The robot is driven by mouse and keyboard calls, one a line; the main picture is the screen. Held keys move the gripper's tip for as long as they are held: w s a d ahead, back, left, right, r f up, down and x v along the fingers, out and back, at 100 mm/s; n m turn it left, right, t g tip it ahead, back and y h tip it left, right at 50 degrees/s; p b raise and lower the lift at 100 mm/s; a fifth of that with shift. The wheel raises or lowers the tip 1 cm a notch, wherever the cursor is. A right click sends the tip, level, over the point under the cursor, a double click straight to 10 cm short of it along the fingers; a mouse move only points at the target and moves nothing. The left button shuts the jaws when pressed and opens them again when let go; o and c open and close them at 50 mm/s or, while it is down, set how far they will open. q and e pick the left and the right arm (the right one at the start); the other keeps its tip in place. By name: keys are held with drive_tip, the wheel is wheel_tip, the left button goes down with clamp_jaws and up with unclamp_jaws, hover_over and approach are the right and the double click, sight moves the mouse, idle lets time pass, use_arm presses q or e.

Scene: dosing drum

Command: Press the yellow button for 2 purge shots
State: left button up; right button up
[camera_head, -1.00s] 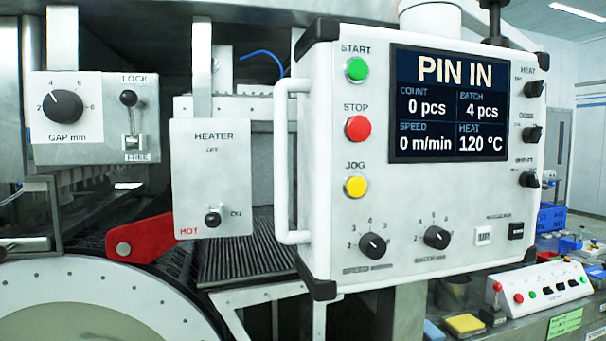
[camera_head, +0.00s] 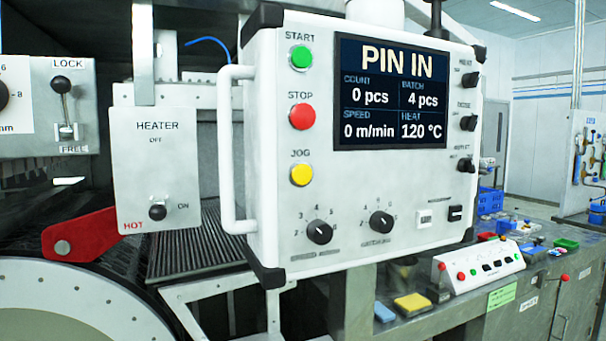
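A round yellow button (camera_head: 301,175) sits on the left side of the white control panel (camera_head: 262,200), under the label JOG. Above it are a red STOP button (camera_head: 302,117) and a green START button (camera_head: 301,57). The panel's screen (camera_head: 391,95) reads PIN IN, count 0 pcs, batch 4 pcs, speed 0 m/min, heat 120 °C. No label about purge shots is readable. Neither of my grippers is in view.
A white handle (camera_head: 227,150) stands out along the panel's left edge. A heater box (camera_head: 155,168) and a red lever (camera_head: 85,236) are to the left. A low bench at right holds a small console (camera_head: 480,268), a yellow block (camera_head: 412,304) and a blue block (camera_head: 384,312).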

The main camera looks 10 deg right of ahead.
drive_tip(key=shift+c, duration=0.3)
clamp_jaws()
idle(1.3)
